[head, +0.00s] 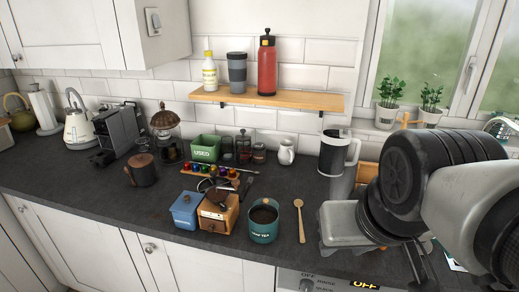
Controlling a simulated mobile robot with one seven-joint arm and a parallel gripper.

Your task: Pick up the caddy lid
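A teal tea caddy (264,222) stands upright near the worktop's front edge, with a dark round top or opening. I cannot make out a separate caddy lid for certain. My arm fills the right side of the picture, left of the window-side edge. A grey block (343,224) at its lower left may be part of my gripper or a separate thing on the worktop. My gripper's fingertips cannot be made out, so whether it is open or holds anything does not show. The caddy stands clear to the left of my arm.
A blue box (186,211) and wooden grinder (217,213) stand left of the caddy; a wooden spoon (300,221) lies to its right. A shelf (270,98) overhangs the back.

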